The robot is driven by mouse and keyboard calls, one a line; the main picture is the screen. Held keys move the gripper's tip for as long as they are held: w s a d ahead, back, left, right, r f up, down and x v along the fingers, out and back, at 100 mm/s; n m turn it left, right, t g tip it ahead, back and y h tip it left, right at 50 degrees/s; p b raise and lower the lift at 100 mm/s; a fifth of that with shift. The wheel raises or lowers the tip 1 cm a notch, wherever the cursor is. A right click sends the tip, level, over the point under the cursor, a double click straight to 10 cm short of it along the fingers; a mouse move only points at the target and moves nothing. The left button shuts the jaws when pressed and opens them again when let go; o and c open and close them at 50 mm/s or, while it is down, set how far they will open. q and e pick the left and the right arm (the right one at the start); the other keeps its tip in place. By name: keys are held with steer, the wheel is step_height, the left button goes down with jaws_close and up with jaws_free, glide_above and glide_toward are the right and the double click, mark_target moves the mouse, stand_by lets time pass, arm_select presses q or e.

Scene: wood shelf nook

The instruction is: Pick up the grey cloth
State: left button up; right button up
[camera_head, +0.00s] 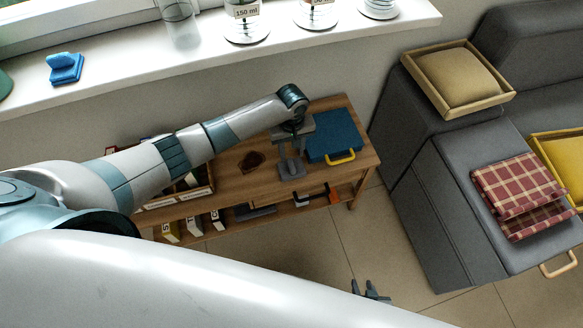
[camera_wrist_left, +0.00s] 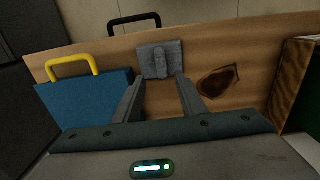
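The grey cloth (camera_head: 291,170) lies folded on the wooden shelf unit's top (camera_head: 235,182). It also shows in the left wrist view (camera_wrist_left: 160,60), flat on the wood with a raised fold in its middle. My left gripper (camera_head: 290,150) is above the shelf top, over the cloth. In the left wrist view its two fingers (camera_wrist_left: 160,82) are spread, with the cloth just beyond and between the tips. Nothing is held between them. My right gripper (camera_head: 370,290) is low over the floor, fingers apart and empty, mostly hidden by my arm.
A blue case (camera_head: 333,135) with a yellow handle lies right of the cloth. A dark brown patch or flat item (camera_head: 251,161) is to its left. Boxes (camera_head: 195,226) stand on the lower shelf. A grey sofa (camera_head: 440,160) with a checked blanket (camera_head: 515,185) is at the right.

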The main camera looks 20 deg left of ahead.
mark_target(291, 161)
arm_select(q)
steer(key=shift+s+a+f, duration=0.1)
steer(key=shift+f, duration=0.95)
steer(key=shift+s+f, duration=0.1)
steer(key=shift+f, duration=0.95)
jaws_close()
